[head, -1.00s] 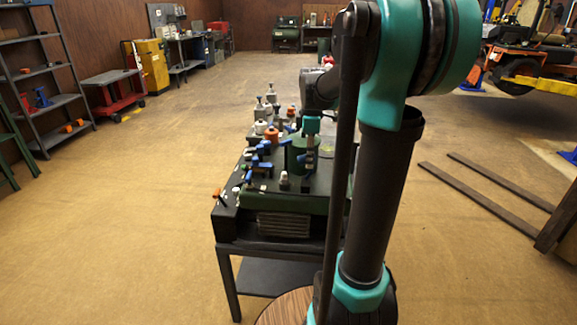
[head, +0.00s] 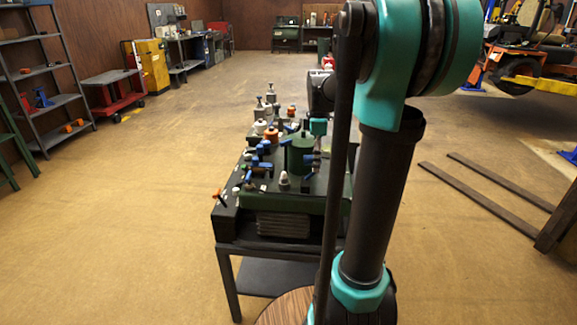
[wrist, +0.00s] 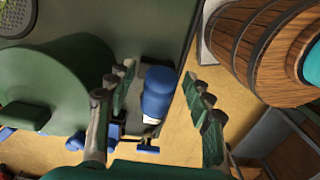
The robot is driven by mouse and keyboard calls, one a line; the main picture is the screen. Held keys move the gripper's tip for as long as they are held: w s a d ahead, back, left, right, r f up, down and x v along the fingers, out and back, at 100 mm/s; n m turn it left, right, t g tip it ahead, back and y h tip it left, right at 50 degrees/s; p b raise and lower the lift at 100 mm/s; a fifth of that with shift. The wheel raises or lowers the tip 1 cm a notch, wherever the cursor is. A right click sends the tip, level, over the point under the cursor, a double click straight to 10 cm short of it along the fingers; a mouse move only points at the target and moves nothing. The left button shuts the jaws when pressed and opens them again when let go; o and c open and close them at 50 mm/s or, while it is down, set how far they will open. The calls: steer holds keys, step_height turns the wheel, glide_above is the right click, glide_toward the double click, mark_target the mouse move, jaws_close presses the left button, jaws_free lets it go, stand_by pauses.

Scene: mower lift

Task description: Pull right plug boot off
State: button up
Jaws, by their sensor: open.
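In the wrist view, a blue boot (wrist: 158,92) lies between the two fingers of my open gripper (wrist: 160,78). Gaps show on both sides of it, and I cannot tell whether either finger touches it. It is probably the right plug boot. Its lower end sits by a grey and blue fitting. In the head view, the green engine unit (head: 300,203) sits on the dark bench. Blue parts show on its left side (head: 262,150), and a blue-tipped part (head: 308,158) stands near my wrist. My gripper's fingers are hard to make out there, partly hidden by my arm.
A large green cylinder (wrist: 50,85) stands close to the left finger in the wrist view. A wooden barrel-like object (wrist: 265,45) is at the upper right. The dark bench (head: 228,225) holds bottles and small parts behind the engine. Open floor lies to the left.

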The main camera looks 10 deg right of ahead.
steer(key=shift+r, duration=0.1)
steer(key=shift+r, duration=3.4)
